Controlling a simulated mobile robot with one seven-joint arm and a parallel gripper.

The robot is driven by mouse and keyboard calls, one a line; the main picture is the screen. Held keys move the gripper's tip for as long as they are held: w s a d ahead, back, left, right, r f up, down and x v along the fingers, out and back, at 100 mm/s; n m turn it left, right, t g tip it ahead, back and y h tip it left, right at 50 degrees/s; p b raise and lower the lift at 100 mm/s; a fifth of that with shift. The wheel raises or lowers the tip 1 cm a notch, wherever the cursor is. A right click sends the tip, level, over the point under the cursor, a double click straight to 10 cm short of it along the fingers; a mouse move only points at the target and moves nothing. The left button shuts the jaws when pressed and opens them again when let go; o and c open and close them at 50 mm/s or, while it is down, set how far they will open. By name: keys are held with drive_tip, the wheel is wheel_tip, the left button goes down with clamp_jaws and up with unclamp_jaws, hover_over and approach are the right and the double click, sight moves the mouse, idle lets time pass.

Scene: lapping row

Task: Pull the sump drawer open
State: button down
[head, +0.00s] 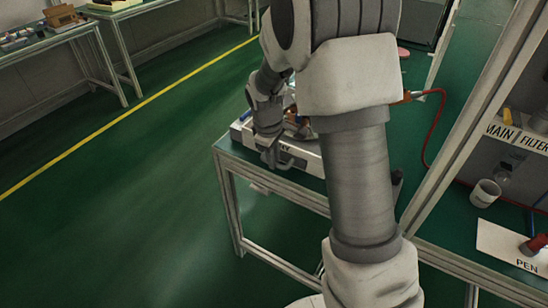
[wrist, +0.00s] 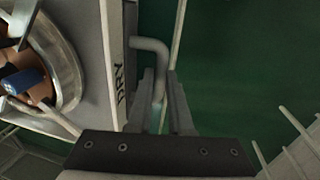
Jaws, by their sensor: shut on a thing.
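A pale grey unit (head: 302,155) sits on the green-topped table (head: 231,154), partly hidden by my arm. In the wrist view its front (wrist: 117,45) carries the letters DRY, and a bent grey bar handle (wrist: 152,46) stands out from it. My gripper (wrist: 161,88) is shut on this handle, one finger on each side of the bar. In the head view my gripper (head: 270,156) is at the unit's front, and the handle is hidden there. I cannot tell from these frames whether the drawer stands out from the unit.
A round metal pan (wrist: 58,62) with a blue piece (wrist: 24,80) is on top of the unit. A red hose (head: 436,130) runs behind my arm. A white cup (head: 485,193) and a PEN card (head: 505,243) are at right. Open green floor (head: 120,220) lies left.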

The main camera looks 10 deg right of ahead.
drive_tip(key=s+a, duration=0.8)
drive_tip(key=a, duration=0.1)
drive_tip(key=shift+s+b, duration=0.3)
drive_tip(key=shift+s, duration=0.1)
drive_tip(key=c, duration=0.8)
unclamp_jaws()
drive_tip(key=shift+c, duration=0.2)
drive_tip(key=shift+r, duration=0.1)
wheel_tip(320, 180, up, 17)
drive_tip(key=s+a+p, duration=0.2)
drive_tip(key=p, duration=0.2)
drive_tip(key=shift+s+p, duration=0.15)
drive_tip(key=shift+p, duration=0.25)
